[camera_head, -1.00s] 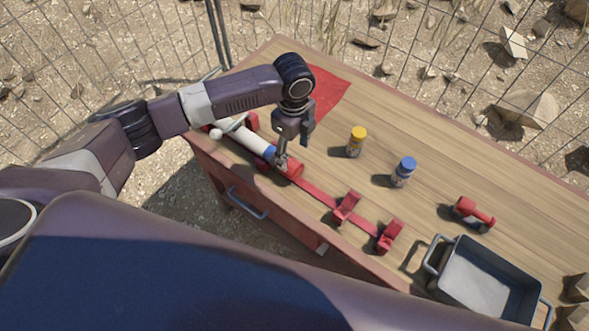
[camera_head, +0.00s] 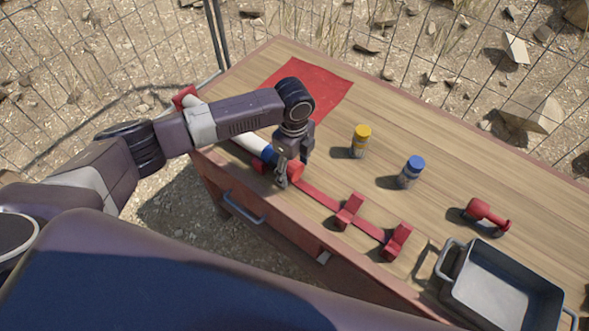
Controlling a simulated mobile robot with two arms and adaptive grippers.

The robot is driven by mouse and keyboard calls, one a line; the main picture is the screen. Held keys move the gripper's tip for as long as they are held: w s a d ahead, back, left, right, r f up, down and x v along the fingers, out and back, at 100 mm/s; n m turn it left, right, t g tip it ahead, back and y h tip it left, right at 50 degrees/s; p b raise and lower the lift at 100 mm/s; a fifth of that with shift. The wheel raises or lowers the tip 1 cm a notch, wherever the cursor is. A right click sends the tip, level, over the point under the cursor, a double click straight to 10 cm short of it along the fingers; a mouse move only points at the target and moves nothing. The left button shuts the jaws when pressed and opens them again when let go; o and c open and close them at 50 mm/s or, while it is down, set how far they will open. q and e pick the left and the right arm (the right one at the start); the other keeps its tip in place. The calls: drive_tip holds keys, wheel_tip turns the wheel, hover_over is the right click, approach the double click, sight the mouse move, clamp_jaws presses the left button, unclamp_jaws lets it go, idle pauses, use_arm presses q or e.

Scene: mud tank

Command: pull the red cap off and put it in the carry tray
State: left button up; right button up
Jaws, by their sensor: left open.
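The red cap (camera_head: 297,167) sits on the right end of a white tube (camera_head: 246,143) with a blue band (camera_head: 267,153). The tube lies on a red rack near the table's front edge, and my left arm hides part of it. My left gripper (camera_head: 282,182) is open and points down at the cap end. Its fingers overlap the cap in view; I cannot tell whether they touch it. The carry tray (camera_head: 447,287), a dark metal tray with handles, stands empty at the table's right front. My right gripper is not in view.
Red rack supports (camera_head: 349,211) stand along the front edge between tube and tray. A yellow-capped jar (camera_head: 360,142), a blue-capped jar (camera_head: 410,172) and a red-handled object (camera_head: 487,216) stand farther back. A red cloth (camera_head: 330,88) lies at the back left.

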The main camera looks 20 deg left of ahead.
use_arm(q)
drive_tip(key=shift+c, duration=0.7)
drive_tip(key=c, duration=0.8)
drive_tip(key=shift+d, duration=0.1)
drive_tip(key=shift+s+d+p, duration=0.2)
drive_tip(key=shift+d+p, duration=0.05)
drive_tip(key=shift+d, duration=0.25)
drive_tip(key=shift+s+d+p, duration=0.2)
drive_tip(key=shift+d+p, duration=0.05)
drive_tip(key=shift+d, duration=0.2)
drive_tip(key=shift+s+d+p, duration=0.25)
drive_tip(key=shift+d, duration=0.4)
drive_tip(key=shift+s+d+p, duration=0.2)
drive_tip(key=shift+d+p, duration=0.05)
drive_tip(key=shift+d, duration=0.4)
drive_tip(key=shift+r, duration=0.1)
wheel_tip(320, 180, up, 7)
drive_tip(key=p, duration=0.7)
drive_tip(key=shift+r+p, duration=0.15)
drive_tip(key=shift+p, duration=0.2)
